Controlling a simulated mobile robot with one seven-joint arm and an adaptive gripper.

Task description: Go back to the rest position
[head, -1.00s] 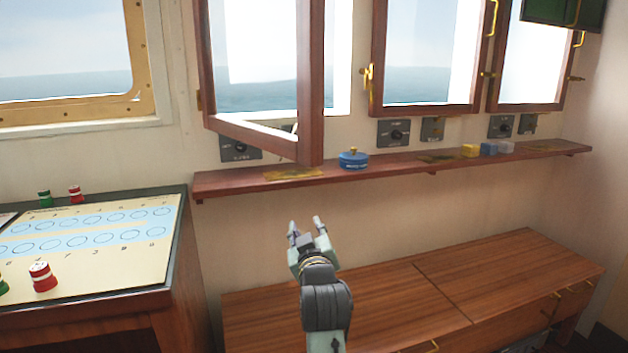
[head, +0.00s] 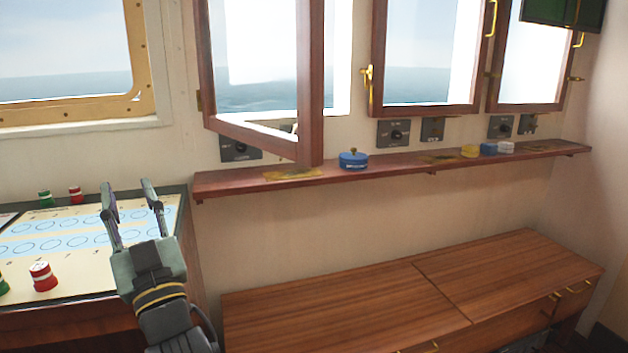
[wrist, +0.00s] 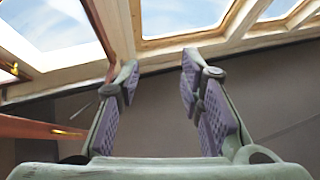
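My gripper (head: 128,196) is raised in front of the chart desk at the left of the head view, its fingers pointing up and apart. In the wrist view my gripper (wrist: 158,82) is open, with nothing between its padded fingers. Beyond them are the wall and the window frames. The gripper hides part of the desk's board and its right edge.
The desk board (head: 30,265) carries red and green pieces, such as a red one (head: 43,277). A wall shelf (head: 240,184) holds a blue round tin (head: 353,160) and small yellow, blue and white items. A wooden window frame (head: 313,90) swings out above the shelf. The low cabinet top (head: 400,285) is clear.

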